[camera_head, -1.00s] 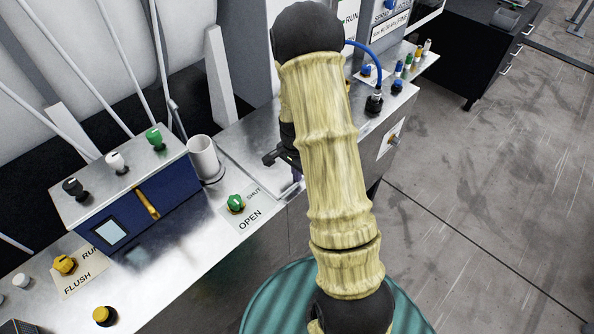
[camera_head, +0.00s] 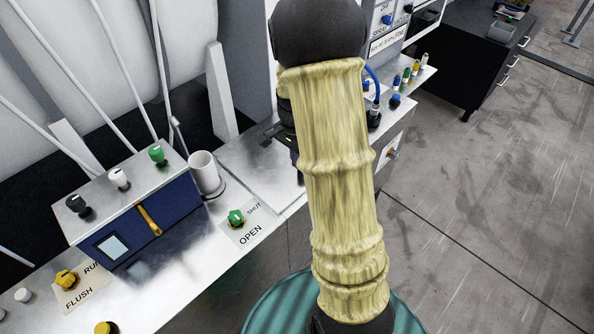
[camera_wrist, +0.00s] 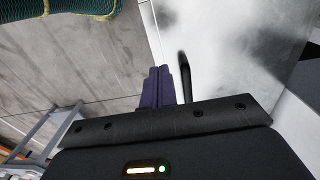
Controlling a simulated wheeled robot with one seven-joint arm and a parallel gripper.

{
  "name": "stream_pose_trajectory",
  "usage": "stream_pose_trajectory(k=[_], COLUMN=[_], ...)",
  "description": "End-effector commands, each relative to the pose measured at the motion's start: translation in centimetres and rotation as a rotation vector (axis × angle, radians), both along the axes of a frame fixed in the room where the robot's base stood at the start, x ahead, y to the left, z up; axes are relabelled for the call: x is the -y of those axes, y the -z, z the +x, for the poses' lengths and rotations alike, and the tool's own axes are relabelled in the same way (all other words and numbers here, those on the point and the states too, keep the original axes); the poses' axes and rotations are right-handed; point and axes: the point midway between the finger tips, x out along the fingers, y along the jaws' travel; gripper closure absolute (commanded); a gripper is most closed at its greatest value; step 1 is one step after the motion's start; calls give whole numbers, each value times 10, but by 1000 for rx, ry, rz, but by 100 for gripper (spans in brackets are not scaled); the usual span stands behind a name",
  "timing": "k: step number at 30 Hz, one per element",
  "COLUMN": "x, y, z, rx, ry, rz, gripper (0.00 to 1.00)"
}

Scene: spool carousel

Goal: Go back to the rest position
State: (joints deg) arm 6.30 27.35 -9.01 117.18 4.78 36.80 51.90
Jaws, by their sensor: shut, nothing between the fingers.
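My gripper shows in the wrist view (camera_wrist: 158,86), with its purple fingers together and nothing between them. The fingers point past the edge of a pale metal surface, with grey floor beside it. In the head view my arm, in a yellowish ribbed cover, crosses the middle of the picture and hides most of the gripper. The gripper's dark body shows only in part at the arm's left, above the steel bench (camera_head: 165,262).
On the bench are a blue control box (camera_head: 140,225) with several knobs, a white cup (camera_head: 204,172), a green OPEN/SHUT knob (camera_head: 236,217) and a yellow FLUSH knob (camera_head: 67,279). A blue hose (camera_head: 376,82) is behind the arm. Floor (camera_head: 490,170) at right is clear.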

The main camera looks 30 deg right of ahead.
Motion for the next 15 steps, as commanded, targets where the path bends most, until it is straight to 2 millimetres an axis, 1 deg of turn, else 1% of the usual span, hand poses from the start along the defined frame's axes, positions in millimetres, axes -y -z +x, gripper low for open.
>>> stream_pose_trajectory(k=[4,15], x=[0,0], y=[-7,-7], z=[0,0], rx=[0,-1], ry=[0,0], rz=[0,0], gripper=[100,100])
